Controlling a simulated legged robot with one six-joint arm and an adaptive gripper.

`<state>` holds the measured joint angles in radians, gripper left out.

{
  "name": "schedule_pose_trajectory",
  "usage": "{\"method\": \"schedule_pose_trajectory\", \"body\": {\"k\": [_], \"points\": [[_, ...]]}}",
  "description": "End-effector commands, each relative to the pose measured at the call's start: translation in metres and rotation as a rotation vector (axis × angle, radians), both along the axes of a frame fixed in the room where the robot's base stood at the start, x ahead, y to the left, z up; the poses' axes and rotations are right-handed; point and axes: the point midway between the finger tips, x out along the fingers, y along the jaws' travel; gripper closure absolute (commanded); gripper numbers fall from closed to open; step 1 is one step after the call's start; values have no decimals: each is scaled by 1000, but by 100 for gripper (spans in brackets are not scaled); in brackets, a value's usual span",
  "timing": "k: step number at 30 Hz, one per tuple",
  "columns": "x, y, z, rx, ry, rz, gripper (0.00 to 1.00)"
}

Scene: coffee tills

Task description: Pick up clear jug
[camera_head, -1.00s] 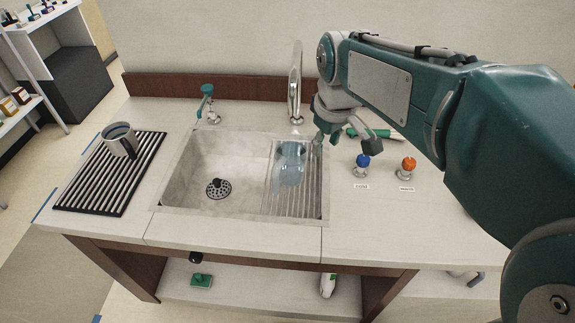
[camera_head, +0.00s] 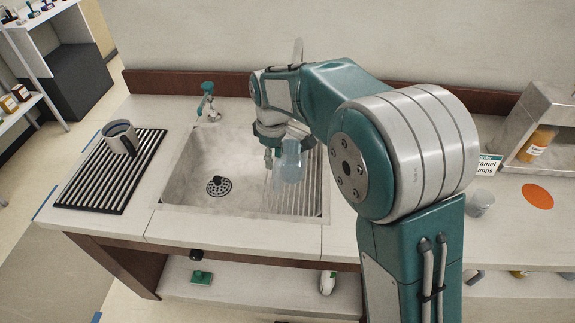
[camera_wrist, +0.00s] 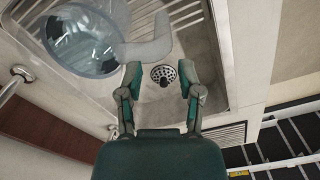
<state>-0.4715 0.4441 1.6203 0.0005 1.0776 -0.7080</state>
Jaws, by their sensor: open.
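The clear jug (camera_head: 290,162) stands on the ribbed drainer at the right side of the sink in the head view. In the wrist view the clear jug (camera_wrist: 84,40) is at the upper left, and its pale handle reaches right, ahead of the fingers. My gripper (camera_head: 270,160) is beside the jug on its left in the head view, partly hidden by my own arm. In the wrist view my gripper (camera_wrist: 160,76) is open, with nothing between its fingers. I cannot tell whether a finger touches the handle.
The sink basin (camera_head: 190,180) has a drain (camera_head: 217,186) at its bottom. A teal-handled tap (camera_head: 207,100) stands behind it. A metal pitcher (camera_head: 120,138) stands on a slatted black rack (camera_head: 100,185) at left. A caramel bottle (camera_head: 538,143) and a cup (camera_head: 480,203) are at right.

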Motion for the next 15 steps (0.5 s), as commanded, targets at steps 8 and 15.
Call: {"method": "schedule_pose_trajectory", "body": {"k": [8, 15], "points": [[-6, -5, -38, -2, 3, -1, 53], [-5, -5, -52, 1, -3, -1, 53]]}}
